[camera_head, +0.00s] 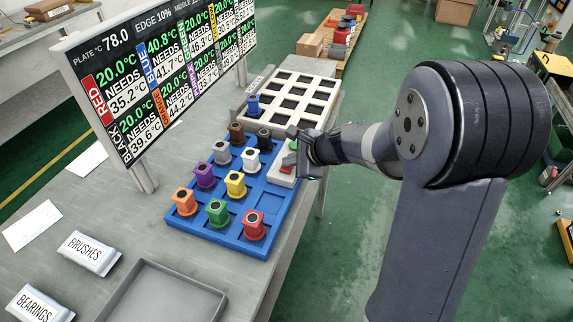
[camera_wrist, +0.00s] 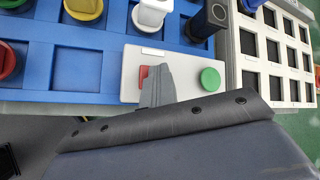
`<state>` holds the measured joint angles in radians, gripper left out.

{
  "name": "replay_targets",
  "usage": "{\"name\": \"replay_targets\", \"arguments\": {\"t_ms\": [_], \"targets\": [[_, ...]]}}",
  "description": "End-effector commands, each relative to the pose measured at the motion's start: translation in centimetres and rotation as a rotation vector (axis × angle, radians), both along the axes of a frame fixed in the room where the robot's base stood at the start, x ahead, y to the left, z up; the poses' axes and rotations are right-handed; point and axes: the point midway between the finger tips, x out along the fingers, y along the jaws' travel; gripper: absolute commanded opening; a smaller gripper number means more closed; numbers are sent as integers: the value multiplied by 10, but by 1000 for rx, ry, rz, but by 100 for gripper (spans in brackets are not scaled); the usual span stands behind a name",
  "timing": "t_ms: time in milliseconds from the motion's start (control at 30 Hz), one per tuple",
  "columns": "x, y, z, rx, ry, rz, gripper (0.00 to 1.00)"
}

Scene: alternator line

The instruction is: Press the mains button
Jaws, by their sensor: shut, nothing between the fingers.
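A pale button box (camera_head: 280,178) sits along the right edge of the blue tray. In the wrist view the box (camera_wrist: 190,91) carries a green button (camera_wrist: 210,78) at right and a red button (camera_wrist: 144,74) at left. A small label on it is not readable. My gripper (camera_head: 297,150) is shut and empty, over the box in the head view, and hides part of it. In the wrist view my gripper's tip (camera_wrist: 160,84) lies partly in front of the red button, apart from the green one. I cannot tell whether the tip touches anything.
The blue tray (camera_head: 180,226) holds several coloured spools. A pale rack (camera_head: 327,84) with dark square cells stands behind, with a blue spool (camera_head: 253,106) in it. A display board (camera_head: 160,70) stands at left. An empty grey tray (camera_head: 160,270) lies in front.

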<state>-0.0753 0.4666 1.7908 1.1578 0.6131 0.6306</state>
Motion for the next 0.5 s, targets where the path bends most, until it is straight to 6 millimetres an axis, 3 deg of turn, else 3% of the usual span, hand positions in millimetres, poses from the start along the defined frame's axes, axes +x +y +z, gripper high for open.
{"name": "replay_targets", "arguments": {"t_ms": [500], "targets": [[0,0,12,0,-1,0,0]]}}
